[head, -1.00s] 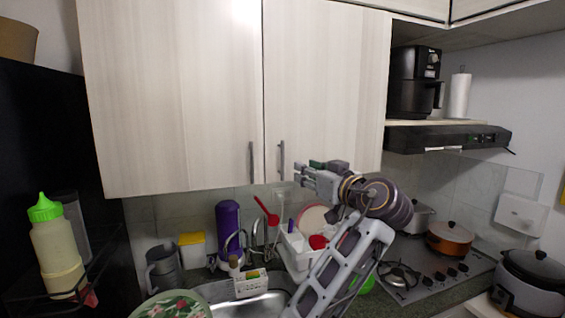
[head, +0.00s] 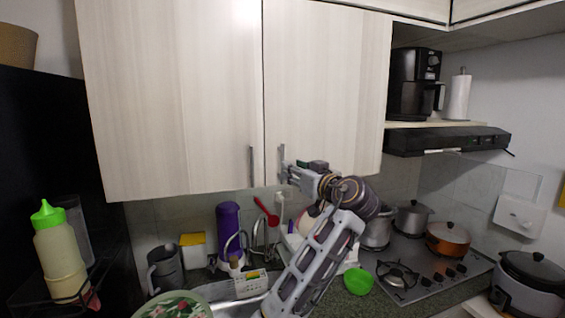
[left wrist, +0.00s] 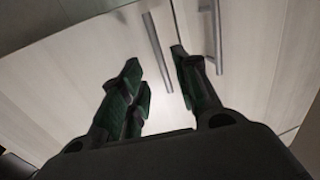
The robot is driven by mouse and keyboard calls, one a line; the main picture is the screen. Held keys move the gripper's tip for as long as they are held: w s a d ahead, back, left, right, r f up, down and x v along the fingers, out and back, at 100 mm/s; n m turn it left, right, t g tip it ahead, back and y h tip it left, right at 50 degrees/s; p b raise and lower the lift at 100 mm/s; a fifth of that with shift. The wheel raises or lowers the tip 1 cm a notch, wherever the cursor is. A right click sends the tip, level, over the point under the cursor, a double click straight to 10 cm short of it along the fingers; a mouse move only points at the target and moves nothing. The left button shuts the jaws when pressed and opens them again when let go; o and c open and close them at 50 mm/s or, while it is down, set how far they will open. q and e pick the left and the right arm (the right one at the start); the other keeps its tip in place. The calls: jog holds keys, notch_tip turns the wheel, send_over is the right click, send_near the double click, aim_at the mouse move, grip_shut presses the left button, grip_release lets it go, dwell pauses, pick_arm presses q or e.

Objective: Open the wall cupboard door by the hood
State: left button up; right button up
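The wall cupboard door by the hood (head: 330,85) is pale wood and looks shut, flush with the door to its left. Its upright grey bar handle (head: 281,160) is near its lower left corner. My left gripper (head: 287,173) is at the lower part of this handle. In the left wrist view, my left gripper (left wrist: 157,78) has its two dark fingers spread apart. The handle (left wrist: 157,52) shows between them in the picture, apart from both; its depth between the fingertips is unclear. My right gripper is out of view.
The neighbouring left door (head: 175,95) has its own handle (head: 251,166) close by. The black hood (head: 445,140) is right of the cupboard. Below are the sink (head: 235,312), a purple bottle (head: 229,222) and the stove (head: 405,275) with pots.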

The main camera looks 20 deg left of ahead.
pick_arm(q)
jog(key=shift+p+x, duration=1.2)
jog(key=shift+x, duration=2.6)
jog(key=shift+c, duration=0.4)
grip_shut()
